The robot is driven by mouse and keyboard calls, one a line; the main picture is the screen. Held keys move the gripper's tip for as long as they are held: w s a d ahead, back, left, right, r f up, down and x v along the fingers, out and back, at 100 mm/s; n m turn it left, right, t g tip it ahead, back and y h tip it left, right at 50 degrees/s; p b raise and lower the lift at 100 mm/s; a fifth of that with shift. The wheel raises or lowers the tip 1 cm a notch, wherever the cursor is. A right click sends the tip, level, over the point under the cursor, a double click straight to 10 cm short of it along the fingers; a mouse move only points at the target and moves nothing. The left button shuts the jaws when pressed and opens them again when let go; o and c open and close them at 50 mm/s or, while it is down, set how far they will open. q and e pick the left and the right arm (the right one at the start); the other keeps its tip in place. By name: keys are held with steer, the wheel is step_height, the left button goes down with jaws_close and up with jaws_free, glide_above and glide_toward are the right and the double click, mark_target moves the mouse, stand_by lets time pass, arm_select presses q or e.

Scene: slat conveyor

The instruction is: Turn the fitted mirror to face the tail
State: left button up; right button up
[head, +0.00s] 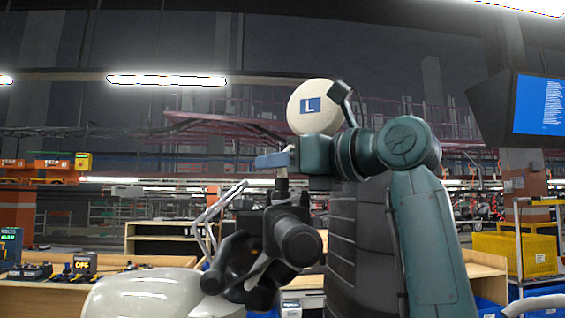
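A round cream mirror head (308,112) with a blue "L" label stands above the handlebar (297,243) of a scooter-like vehicle. Its labelled side faces me, and my arm covers part of its lower edge. A short dark stem (282,185) rises from the handlebar to the fingertips. The fingers are seen side-on, so I cannot tell whether they close on the stem. The mirror's far side is hidden. My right gripper is not in view.
A pale rounded body panel (145,294) and a silver bent tube (212,212) lie left of the handlebar. A black ribbed panel (358,245) stands behind my arm. A monitor (538,105) hangs at right, above yellow crates (536,252). A bench with devices (84,263) is at left.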

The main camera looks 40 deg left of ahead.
arm_select(q)
jaws_close()
stand_by(0.3)
steer(key=shift+f+m+t+b, duration=0.1)
steer(key=shift+m+t+b, duration=0.45)
steer(key=shift+t, duration=0.55)
steer(key=shift+m+t+b, duration=0.3)
steer(key=shift+m+b, duration=0.05)
steer(key=shift+b, duration=0.05)
steer(key=shift+m+t+b, duration=0.3)
steer(key=shift+t+b, duration=0.15)
steer(key=shift+t, duration=0.05)
steer(key=shift+m+t+h+b, duration=0.3)
steer(key=shift+m+t+b, duration=0.3)
steer(key=shift+t, duration=0.3)
